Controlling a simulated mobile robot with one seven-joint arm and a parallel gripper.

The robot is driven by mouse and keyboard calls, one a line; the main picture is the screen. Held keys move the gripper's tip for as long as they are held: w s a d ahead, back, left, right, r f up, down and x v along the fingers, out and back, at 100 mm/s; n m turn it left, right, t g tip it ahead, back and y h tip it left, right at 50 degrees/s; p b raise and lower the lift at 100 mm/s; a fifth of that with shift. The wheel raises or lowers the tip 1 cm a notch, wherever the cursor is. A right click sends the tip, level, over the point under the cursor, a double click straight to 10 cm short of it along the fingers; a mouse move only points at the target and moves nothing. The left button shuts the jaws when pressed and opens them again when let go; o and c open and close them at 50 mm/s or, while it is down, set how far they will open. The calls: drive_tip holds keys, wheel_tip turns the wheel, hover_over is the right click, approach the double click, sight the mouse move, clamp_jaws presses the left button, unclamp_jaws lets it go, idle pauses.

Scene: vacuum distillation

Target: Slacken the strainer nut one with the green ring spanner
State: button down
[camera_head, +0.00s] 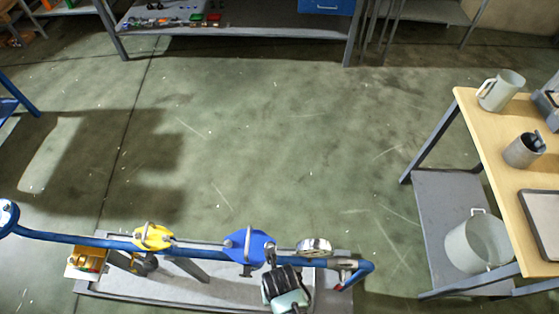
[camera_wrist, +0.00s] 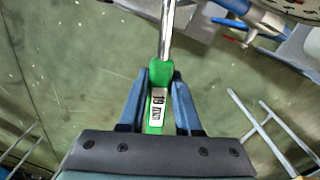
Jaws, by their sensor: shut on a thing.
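My gripper (camera_wrist: 161,80) is shut on the green handle of the ring spanner (camera_wrist: 157,72), with one blue finger on each side. The handle bears a label that looks like 19 MM. The spanner's bare metal shank runs up out of the wrist view, so its ring end is hidden there. In the head view my gripper (camera_head: 284,284) is at the bottom, just below the blue fitting (camera_head: 249,246) on the blue pipe (camera_head: 205,249). A yellow fitting (camera_head: 152,237) is further left on the pipe. I cannot pick out strainer nut one.
A round gauge (camera_head: 314,246) is on the pipe, right of the blue fitting. A wooden-topped table (camera_head: 482,140) stands at right with a jug (camera_head: 501,90) and a grey cup (camera_head: 524,149). A bucket (camera_head: 478,241) is on its lower shelf. The floor between is clear.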

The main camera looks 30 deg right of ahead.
drive_tip(key=shift+s+d+f+b, duration=0.25)
drive_tip(key=shift+f+b, duration=0.2)
drive_tip(key=shift+b, duration=0.55)
drive_tip(key=d+n+b, duration=0.1)
drive_tip(key=d+r+n+b, duration=0.1)
drive_tip(key=b, duration=0.1)
drive_tip(key=shift+d, duration=0.1)
drive_tip(key=shift+f, duration=0.1)
